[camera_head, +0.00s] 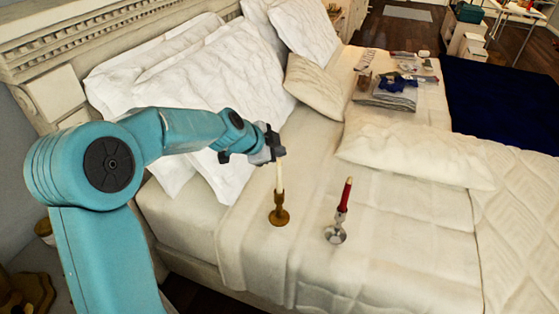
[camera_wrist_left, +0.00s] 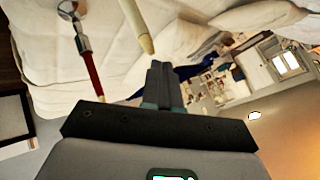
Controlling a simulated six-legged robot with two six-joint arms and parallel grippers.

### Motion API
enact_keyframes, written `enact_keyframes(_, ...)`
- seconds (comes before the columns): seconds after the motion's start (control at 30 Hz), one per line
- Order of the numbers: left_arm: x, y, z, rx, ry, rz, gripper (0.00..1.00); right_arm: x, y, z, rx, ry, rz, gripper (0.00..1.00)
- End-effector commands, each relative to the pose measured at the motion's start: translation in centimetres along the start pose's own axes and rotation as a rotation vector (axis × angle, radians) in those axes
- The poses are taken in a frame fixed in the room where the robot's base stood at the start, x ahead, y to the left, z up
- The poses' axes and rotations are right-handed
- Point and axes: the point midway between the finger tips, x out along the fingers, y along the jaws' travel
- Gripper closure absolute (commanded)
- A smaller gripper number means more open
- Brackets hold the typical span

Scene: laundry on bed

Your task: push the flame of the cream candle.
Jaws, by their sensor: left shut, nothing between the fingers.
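The cream candle (camera_head: 279,178) stands upright in a brown holder (camera_head: 279,214) on the bed. My left gripper (camera_head: 276,150) is shut and empty at the top of this candle, covering its tip in the head view. In the left wrist view, the cream candle (camera_wrist_left: 136,22) comes down from the top edge, and its tip lies just beside the shut fingertips (camera_wrist_left: 157,66). I cannot tell whether they touch. No flame is clearly visible. My right gripper is not in view.
A red candle (camera_head: 345,194) in a silver holder (camera_head: 335,234) stands to the right on the bed. White pillows (camera_head: 210,90) lie behind my left arm. A folded laundry pile (camera_head: 388,95) lies farther back. The bedspread in front of the candles is clear.

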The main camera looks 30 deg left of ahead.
Motion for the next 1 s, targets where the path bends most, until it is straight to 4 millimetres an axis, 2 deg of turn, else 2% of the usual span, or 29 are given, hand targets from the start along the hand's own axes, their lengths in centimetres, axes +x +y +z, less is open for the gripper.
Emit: enact_keyframes(1.0,0.36,0.25,0.26,-0.001,0.000,-0.001,1.00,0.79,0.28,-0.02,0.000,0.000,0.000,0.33)
